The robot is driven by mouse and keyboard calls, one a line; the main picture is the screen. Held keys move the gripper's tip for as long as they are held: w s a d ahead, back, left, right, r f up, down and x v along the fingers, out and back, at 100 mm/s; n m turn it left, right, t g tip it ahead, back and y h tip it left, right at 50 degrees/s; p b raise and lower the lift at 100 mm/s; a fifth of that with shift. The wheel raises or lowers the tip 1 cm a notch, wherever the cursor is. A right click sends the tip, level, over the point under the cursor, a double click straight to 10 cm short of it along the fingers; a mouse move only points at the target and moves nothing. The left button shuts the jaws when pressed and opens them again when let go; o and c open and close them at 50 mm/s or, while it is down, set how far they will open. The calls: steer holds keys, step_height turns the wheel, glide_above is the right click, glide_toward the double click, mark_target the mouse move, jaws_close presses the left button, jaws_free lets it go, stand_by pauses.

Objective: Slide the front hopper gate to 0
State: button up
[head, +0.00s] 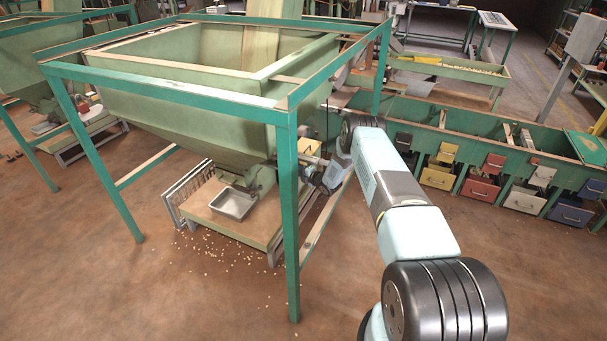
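The front hopper (190,115) is a large pale green funnel held in a teal frame. Its outlet (262,178) is low at the funnel's bottom, above a metal tray (233,204). The gate and its scale are too small and too hidden to read. My arm reaches in from the lower right and bends down beside the frame's near post. My gripper (313,172) is low, just right of that post and to the right of the outlet. Its fingers are small and partly hidden, so I cannot tell whether they are open or touching the gate.
The near teal post (288,225) stands between the outlet and my gripper in the picture. The tray is on a low platform (240,230), with nuts scattered on the floor. Another hopper (40,60) is at the left. A green bench with coloured drawers (480,190) runs along the right.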

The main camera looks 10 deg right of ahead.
steer(key=v, duration=1.3)
steer(key=shift+s+d, duration=0.2)
steer(key=shift+s, duration=0.1)
